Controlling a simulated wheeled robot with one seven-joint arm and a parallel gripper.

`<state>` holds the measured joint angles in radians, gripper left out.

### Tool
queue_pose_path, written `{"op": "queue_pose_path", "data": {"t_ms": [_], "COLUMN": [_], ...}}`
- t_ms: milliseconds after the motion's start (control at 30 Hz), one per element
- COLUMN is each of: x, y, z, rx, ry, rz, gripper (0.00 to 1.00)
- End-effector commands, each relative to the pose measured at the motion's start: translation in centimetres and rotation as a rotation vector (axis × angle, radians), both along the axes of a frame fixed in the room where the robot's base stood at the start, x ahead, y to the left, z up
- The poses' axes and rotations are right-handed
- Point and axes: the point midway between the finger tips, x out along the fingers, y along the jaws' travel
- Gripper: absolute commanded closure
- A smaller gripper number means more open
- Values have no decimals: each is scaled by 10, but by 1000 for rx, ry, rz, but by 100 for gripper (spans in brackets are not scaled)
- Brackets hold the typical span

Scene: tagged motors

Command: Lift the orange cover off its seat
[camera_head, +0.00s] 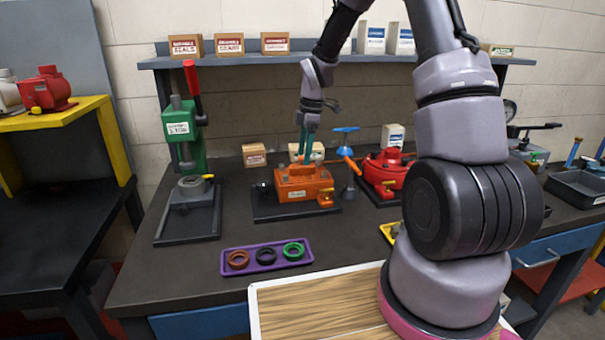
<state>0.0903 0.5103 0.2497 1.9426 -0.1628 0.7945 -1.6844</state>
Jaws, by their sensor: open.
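The orange cover (302,171) sits on top of an orange motor housing (306,188), which stands on a dark base plate (290,211) on the bench. I cannot tell exactly where the cover ends and the housing begins. My gripper (303,157) points down right above the cover, with its teal fingers open. The fingertips are at or just over the cover's top; I cannot tell if they touch it. Part of a cream box (318,152) behind shows past the fingers.
A purple tray (267,257) with three rings lies in front. A green press (184,135) stands left, a red motor (386,170) right. A shelf with boxes (275,43) runs above. My arm hides the bench's right middle.

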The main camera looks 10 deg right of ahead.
Motion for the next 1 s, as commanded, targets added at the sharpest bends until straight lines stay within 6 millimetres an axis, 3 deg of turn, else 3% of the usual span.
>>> {"op": "queue_pose_path", "data": {"t_ms": [200,500,567,700,733,1000], "x": [0,1,0,1,1,1], "y": [5,6,6,6,6,6], "z": [-32,-37,-37,-37,-37,-37], "rx": [0,0,0,0,0,0], "ry": [2,0,0,0,0,0], "rz": [1,0,0,0,0,0], "gripper": [20,20,39,93,100,100]}}
